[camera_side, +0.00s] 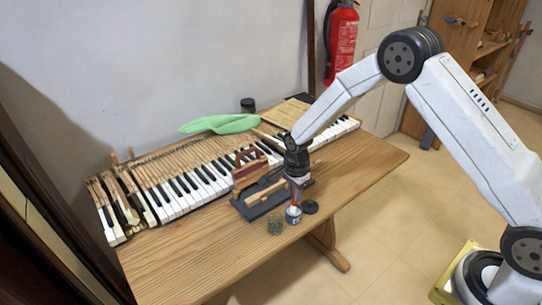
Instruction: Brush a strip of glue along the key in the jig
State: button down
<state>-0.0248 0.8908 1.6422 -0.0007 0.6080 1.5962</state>
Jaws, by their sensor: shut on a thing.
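My gripper (298,182) points down at the right of the jig, shut on what looks like a thin brush (295,198). The brush's lower end is at a small glue pot (293,216); I cannot tell whether its tip is inside or just above. The dark jig (250,212) lies on the table in front of the keyboard. A light wooden key (266,193) lies in it, set at a slant. The key's top face is too small to show whether it bears glue.
A keyboard (205,186) with white and black keys runs along the wooden table (180,262). A small greenish jar (275,225) and a dark round lid (310,207) flank the pot.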

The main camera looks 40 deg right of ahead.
jog(key=shift+r, duration=0.1)
jog(key=shift+r, duration=3.35)
jog(key=s+r+n, duration=0.2)
jog(key=s+n, duration=0.2)
jog(key=n, duration=0.5)
jog(key=s+d+r+n, duration=0.1)
jog(key=s+r+n, duration=0.1)
jog(key=s+n, duration=0.3)
jog(key=n, duration=0.4)
jog(key=shift+d, duration=0.1)
